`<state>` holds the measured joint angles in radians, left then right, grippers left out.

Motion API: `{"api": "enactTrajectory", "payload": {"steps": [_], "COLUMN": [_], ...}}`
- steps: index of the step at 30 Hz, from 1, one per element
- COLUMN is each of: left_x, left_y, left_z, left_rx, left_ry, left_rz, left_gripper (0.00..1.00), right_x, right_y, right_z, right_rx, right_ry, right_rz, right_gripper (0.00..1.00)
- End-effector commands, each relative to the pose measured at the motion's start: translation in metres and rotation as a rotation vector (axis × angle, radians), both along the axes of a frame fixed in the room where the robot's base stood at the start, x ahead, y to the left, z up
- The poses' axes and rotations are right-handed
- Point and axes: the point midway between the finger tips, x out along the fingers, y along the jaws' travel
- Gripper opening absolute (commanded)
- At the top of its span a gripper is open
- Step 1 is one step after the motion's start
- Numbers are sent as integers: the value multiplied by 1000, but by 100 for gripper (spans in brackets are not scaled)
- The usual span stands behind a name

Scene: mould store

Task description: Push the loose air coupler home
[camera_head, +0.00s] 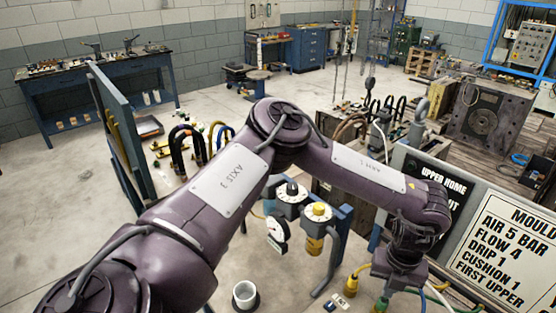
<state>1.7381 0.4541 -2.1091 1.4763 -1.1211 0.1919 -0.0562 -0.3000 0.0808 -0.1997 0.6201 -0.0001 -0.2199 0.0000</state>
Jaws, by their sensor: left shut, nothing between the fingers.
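My left arm crosses the view from the lower left. Its gripper (388,287) hangs at the lower right, pointing down, shut with nothing held. A green hose coupler (381,304) shows just below the fingertips at the picture's bottom edge; I cannot tell whether they touch. A yellow hose coupler (350,286) is just to the left of the gripper. Several coloured hoses run off to the right. I cannot tell which coupler is loose, as the wrist and the frame edge hide part of this area. My right gripper is not in view.
A settings sign (505,255) and a dark "UPPER HOME" board (440,180) stand close on the right. A white cup (245,294) is at the bottom.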

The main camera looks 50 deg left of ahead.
Motion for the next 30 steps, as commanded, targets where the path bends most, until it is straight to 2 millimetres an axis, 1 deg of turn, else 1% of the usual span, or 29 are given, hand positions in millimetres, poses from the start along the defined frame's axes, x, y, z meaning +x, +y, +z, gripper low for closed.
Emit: {"api": "enactTrajectory", "payload": {"steps": [10, 30], "left_x": [0, 0], "left_y": [0, 0], "left_z": [-2, -15], "left_rx": [0, 0], "left_ry": [0, 1], "left_rz": [0, 0], "left_gripper": [0, 0], "right_x": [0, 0], "right_y": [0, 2], "right_z": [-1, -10], "right_rx": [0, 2], "right_ry": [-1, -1], "right_rz": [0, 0], "right_gripper": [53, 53]}}
